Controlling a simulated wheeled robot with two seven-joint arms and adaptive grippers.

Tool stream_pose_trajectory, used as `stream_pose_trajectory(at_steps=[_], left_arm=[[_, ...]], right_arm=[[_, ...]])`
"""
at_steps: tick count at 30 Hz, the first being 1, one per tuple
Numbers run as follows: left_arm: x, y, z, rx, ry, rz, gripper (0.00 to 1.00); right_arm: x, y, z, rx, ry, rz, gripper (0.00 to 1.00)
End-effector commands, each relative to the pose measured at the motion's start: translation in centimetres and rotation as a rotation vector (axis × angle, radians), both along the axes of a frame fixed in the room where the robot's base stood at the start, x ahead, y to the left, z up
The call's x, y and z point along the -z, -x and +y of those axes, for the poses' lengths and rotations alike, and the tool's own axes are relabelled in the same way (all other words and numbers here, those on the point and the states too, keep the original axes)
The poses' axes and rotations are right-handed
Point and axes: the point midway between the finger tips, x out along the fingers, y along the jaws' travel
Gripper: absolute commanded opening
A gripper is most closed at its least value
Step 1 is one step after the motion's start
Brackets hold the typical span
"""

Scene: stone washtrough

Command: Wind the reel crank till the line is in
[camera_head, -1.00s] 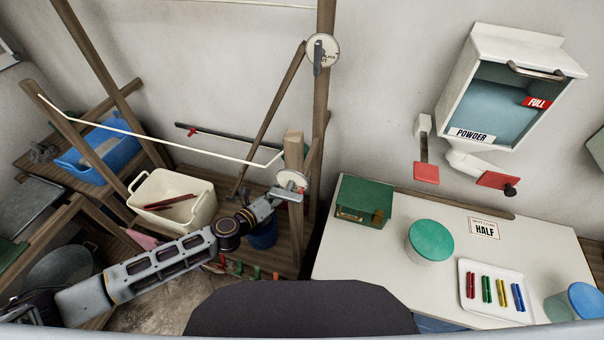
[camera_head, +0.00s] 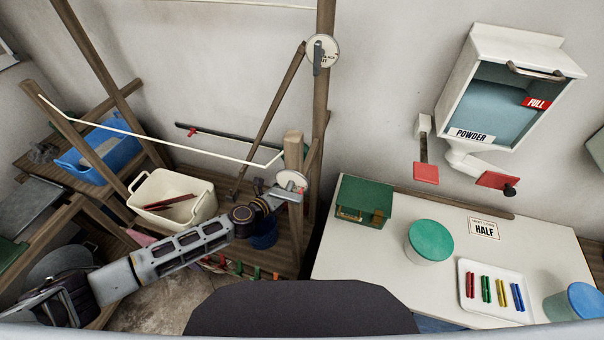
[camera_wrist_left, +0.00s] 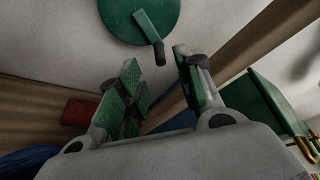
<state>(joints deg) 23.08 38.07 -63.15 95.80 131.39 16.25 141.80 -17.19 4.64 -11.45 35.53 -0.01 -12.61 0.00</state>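A pale line (camera_head: 180,143) runs from the left wooden post to the right post (camera_head: 294,150). A pale round disc (camera_head: 291,180) sits low on the right post, with my left gripper (camera_head: 298,194) beside it. In the left wrist view a green disc (camera_wrist_left: 125,12), apparently the reel, carries a green crank arm with a dark knob (camera_wrist_left: 160,53). My left gripper, also in the wrist view (camera_wrist_left: 158,72), is open. The knob shows between its fingertips; I cannot tell whether they touch it. My right gripper is out of view.
A cream basin (camera_head: 172,205) and a blue tub (camera_head: 110,152) stand left of the post. The white table on the right holds a green box (camera_head: 364,200), a green-lidded tub (camera_head: 431,240) and a tray of coloured pegs (camera_head: 497,290). A powder dispenser (camera_head: 510,90) hangs above.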

Motion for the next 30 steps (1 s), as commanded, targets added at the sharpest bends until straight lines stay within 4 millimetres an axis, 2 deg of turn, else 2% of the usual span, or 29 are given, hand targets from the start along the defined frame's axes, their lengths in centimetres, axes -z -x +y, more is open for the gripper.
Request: stream_pose_trajectory(at_steps=[18, 30], left_arm=[[1.6, -4.8, -3.3, -0.001, 0.000, 0.000, 0.35], [2.1, -6.4, -4.5, 0.000, 0.000, 0.000, 0.35]], right_arm=[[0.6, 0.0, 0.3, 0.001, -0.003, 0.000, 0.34], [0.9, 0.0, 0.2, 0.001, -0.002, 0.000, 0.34]])
